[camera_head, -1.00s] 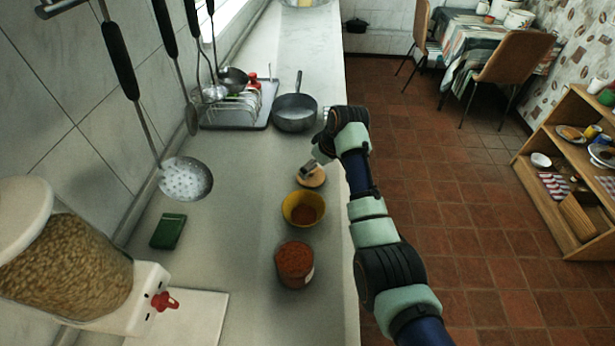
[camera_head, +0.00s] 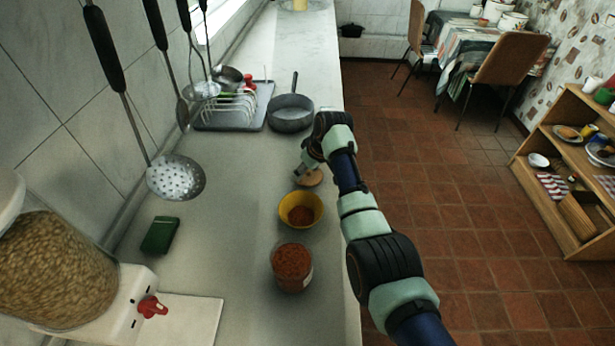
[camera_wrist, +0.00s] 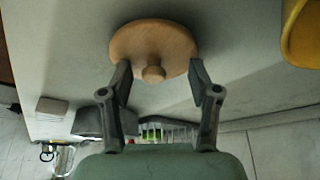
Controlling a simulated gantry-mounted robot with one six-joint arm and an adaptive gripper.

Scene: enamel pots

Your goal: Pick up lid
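The lid (camera_wrist: 152,44) is a round, light wooden disc with a small knob (camera_wrist: 153,73) on top. It lies on the counter behind the yellow bowl, and in the head view the lid (camera_head: 309,178) is partly hidden by my gripper (camera_head: 303,170). In the wrist view my gripper (camera_wrist: 160,82) is open, with its two fingers apart on either side of the knob. The fingertips reach the near edge of the lid in that view; I cannot tell whether they touch it.
A yellow bowl (camera_head: 301,209) with red-brown contents and a jar (camera_head: 292,268) with similar contents stand nearer on the counter. A grey pan (camera_head: 290,115) and a dish rack (camera_head: 235,108) stand farther back. A green sponge (camera_head: 160,235) lies left. The counter's right edge is close.

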